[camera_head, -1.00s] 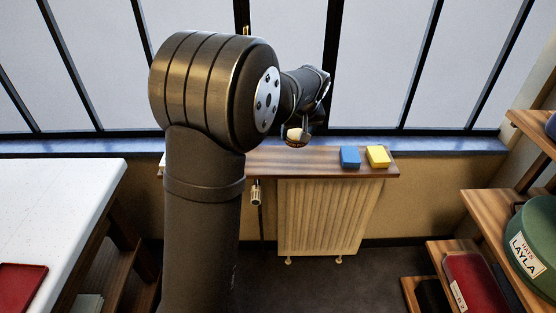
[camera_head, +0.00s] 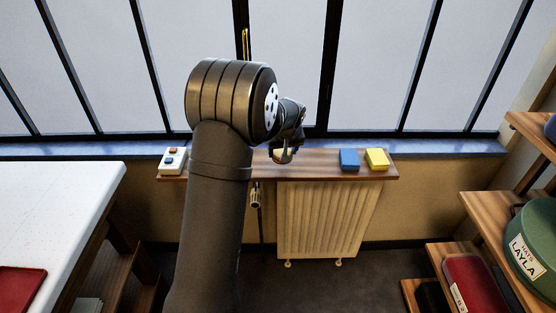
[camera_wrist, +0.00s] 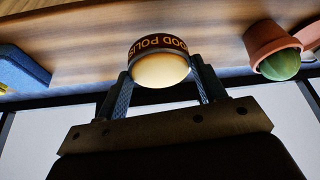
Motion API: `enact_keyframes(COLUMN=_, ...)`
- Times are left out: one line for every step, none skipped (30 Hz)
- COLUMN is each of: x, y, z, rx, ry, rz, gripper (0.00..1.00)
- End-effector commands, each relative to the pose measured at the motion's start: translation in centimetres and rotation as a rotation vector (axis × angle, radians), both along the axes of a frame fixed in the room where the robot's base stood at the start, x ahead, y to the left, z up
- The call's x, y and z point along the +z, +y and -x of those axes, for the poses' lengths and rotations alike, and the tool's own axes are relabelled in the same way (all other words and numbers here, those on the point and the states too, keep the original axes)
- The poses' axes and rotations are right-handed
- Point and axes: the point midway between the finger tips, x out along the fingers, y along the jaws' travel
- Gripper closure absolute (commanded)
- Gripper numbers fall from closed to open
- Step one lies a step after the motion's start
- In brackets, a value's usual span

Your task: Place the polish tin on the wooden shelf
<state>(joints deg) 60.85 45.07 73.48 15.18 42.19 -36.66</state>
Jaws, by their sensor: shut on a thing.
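The polish tin (camera_wrist: 160,68) has a cream end and a dark brown band with lettering in the wrist view. My gripper (camera_wrist: 165,88) is shut on it, one finger on each side. The wooden shelf (camera_head: 322,165) is a brown board above the radiator, below the window. In the head view my gripper (camera_head: 284,156) is low over the shelf's middle, left of the blue block. The tin is mostly hidden there by my wrist. The shelf's wood grain (camera_wrist: 100,40) lies close behind the tin in the wrist view. I cannot tell whether they touch.
A blue block (camera_head: 349,159) and a yellow block (camera_head: 377,157) lie on the shelf's right part. A white box with buttons (camera_head: 172,160) stands at its left end. The wrist view shows a terracotta pot (camera_wrist: 268,42) with a green plant near the tin. The window is close behind.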

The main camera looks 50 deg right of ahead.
Motion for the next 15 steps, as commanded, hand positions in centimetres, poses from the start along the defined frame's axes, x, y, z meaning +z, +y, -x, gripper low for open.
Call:
enact_keyframes(x=-0.5, y=0.1, z=-0.9, rx=0.003, ry=0.001, rz=0.0, gripper=0.69)
enact_keyframes(x=-0.7, y=0.1, z=-1.2, rx=0.002, ry=0.001, rz=0.0, gripper=0.69)
enact_keyframes(x=-0.9, y=0.1, z=-1.6, rx=0.002, ry=0.0, rz=0.001, gripper=0.69)
enact_keyframes(x=-1.1, y=0.1, z=-1.8, rx=0.001, ry=0.001, rz=0.001, gripper=0.69)
enact_keyframes(x=-1.2, y=0.1, z=-2.0, rx=0.001, ry=0.001, rz=0.001, gripper=0.69)
enact_keyframes(x=-1.3, y=0.1, z=-2.2, rx=0.001, ry=0.0, rz=0.002, gripper=0.69)
enact_keyframes(x=-1.4, y=0.1, z=-2.2, rx=0.001, ry=0.0, rz=0.002, gripper=0.69)
enact_keyframes(x=-1.6, y=0.1, z=-2.2, rx=0.001, ry=0.001, rz=0.001, gripper=0.69)
enact_keyframes(x=-1.9, y=0.1, z=-2.2, rx=0.0, ry=0.001, rz=0.001, gripper=0.69)
enact_keyframes(x=-2.2, y=0.2, z=-2.2, rx=0.0, ry=0.001, rz=0.0, gripper=0.69)
enact_keyframes(x=-2.7, y=0.2, z=-2.2, rx=0.0, ry=0.002, rz=-0.001, gripper=0.69)
enact_keyframes(x=-3.3, y=0.2, z=-2.2, rx=-0.001, ry=0.001, rz=-0.001, gripper=0.69)
enact_keyframes(x=-3.8, y=0.2, z=-2.2, rx=-0.002, ry=0.002, rz=-0.001, gripper=0.69)
enact_keyframes(x=-4.3, y=0.2, z=-2.2, rx=-0.002, ry=0.002, rz=-0.001, gripper=0.69)
enact_keyframes(x=-4.8, y=0.2, z=-2.2, rx=-0.002, ry=0.001, rz=0.0, gripper=0.69)
